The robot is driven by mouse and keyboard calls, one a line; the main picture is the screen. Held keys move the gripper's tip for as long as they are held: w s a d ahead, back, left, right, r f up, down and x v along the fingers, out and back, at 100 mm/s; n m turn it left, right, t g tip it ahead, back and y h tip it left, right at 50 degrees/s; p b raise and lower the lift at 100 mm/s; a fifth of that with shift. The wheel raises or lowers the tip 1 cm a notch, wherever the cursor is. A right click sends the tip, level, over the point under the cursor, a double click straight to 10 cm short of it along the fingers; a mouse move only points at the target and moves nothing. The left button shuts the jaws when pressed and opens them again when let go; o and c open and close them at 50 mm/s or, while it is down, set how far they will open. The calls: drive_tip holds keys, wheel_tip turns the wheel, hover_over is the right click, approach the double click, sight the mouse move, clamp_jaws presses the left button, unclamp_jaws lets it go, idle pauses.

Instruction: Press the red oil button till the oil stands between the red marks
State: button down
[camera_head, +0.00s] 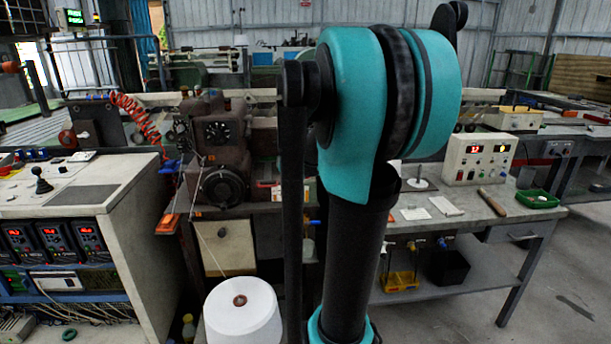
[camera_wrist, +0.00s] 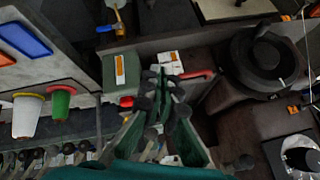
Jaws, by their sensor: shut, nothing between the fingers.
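In the wrist view my gripper (camera_wrist: 165,78) is shut and empty, its fingertips close together near the middle of the picture. Left of the fingertips is a grey-green box (camera_wrist: 119,72) with an orange and white label. A small red round part (camera_wrist: 127,101) shows at its lower edge, apart from the fingers; I cannot tell whether it is the oil button. A red bar (camera_wrist: 198,75) lies just right of the fingertips. I cannot make out an oil level or red marks. In the head view my arm hides my gripper.
The brown machine (camera_head: 223,140) stands behind my arm, with a white thread cone (camera_head: 243,312) in front. A control desk (camera_head: 110,190) is at the left and a workbench (camera_head: 480,215) at the right. In the wrist view a dark round housing (camera_wrist: 262,57) stands at the right.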

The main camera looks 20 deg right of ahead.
drive_tip(key=w+d+r+m+t+h, duration=0.1)
drive_tip(key=w+d+r+m, duration=0.3)
drive_tip(key=w+d+r, duration=0.5)
drive_tip(key=w+d, duration=0.2)
drive_tip(key=shift+w+r+t, duration=0.25)
drive_tip(key=shift+w+t, duration=0.05)
drive_tip(key=shift+f, duration=4.45)
drive_tip(key=shift+a, duration=0.1)
drive_tip(key=shift+f, duration=0.4)
drive_tip(key=shift+f, duration=0.8)
drive_tip(key=shift+r, duration=1.25)
